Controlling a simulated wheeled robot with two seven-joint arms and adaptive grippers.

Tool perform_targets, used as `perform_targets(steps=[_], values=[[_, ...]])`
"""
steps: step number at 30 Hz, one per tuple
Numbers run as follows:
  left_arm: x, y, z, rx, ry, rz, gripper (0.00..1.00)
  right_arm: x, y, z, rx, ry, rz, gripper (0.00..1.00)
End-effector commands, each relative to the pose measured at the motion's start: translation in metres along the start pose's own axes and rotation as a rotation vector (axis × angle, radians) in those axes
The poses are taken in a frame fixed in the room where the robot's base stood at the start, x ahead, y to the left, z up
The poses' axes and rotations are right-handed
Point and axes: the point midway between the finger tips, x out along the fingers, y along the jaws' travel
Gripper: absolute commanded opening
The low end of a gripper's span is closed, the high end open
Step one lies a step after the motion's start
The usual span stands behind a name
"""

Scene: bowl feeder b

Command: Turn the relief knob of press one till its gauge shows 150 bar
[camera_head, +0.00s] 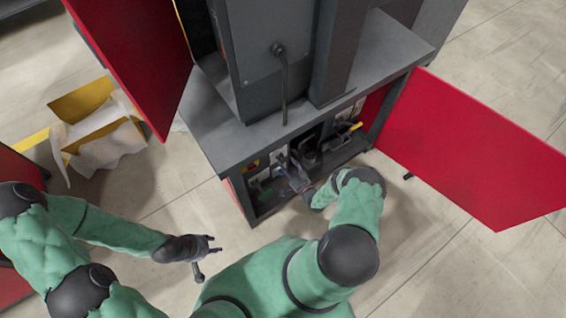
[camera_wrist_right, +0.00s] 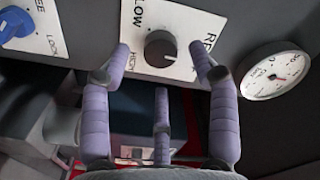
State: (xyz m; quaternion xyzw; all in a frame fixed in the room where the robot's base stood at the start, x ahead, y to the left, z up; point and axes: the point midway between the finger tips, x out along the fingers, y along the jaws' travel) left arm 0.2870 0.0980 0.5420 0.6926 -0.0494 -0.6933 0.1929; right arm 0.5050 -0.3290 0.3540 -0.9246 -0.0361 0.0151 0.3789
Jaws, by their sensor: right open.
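A black relief knob (camera_wrist_right: 160,49) sits on a white plate (camera_wrist_right: 190,28) marked LOW and HIGH in the right wrist view. My right gripper (camera_wrist_right: 160,64) is open, with one lilac finger on each side of the knob and a third below it. I cannot tell whether any finger touches the knob. A round white gauge (camera_wrist_right: 274,75) is to the right; its needle shows, but its numbers are too small to read. In the head view my right gripper (camera_head: 297,174) reaches into the press's lower compartment. My left gripper (camera_head: 206,254) is open and empty over the floor.
A blue knob (camera_wrist_right: 12,25) on another white plate is left of the relief knob. The press's grey cabinet (camera_head: 215,128) has a red open door (camera_head: 475,150) at right.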

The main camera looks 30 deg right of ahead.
Motion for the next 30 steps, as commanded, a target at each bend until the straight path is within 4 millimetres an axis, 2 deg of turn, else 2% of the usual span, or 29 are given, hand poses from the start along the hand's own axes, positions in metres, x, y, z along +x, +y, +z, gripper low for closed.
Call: perform_targets(steps=[3,6,17,19,23,24,30], values=[[0.005,-0.002,0.000,0.000,0.000,0.000,0.40,0.015,0.000,0.001,0.000,0.000,-0.003,0.60],[0.006,-0.002,0.000,0.000,0.000,0.000,0.40,0.023,0.000,0.001,0.000,-0.001,-0.001,0.60],[0.006,-0.002,0.000,0.000,0.000,0.000,0.40,0.028,0.000,0.000,0.001,0.000,0.000,0.60],[0.006,-0.002,0.000,0.000,0.000,0.000,0.40,0.028,0.000,0.000,0.001,0.000,0.000,0.46],[0.006,-0.002,0.000,0.000,0.000,0.000,0.40,0.028,0.000,0.000,0.001,0.000,0.000,0.10],[0.006,-0.002,0.000,0.000,0.000,0.000,0.40,0.028,0.000,0.000,0.001,0.000,0.000,0.04],[0.006,-0.002,0.000,0.000,0.000,0.000,0.40,0.028,0.000,0.000,-0.018,0.000,0.000,0.04]])
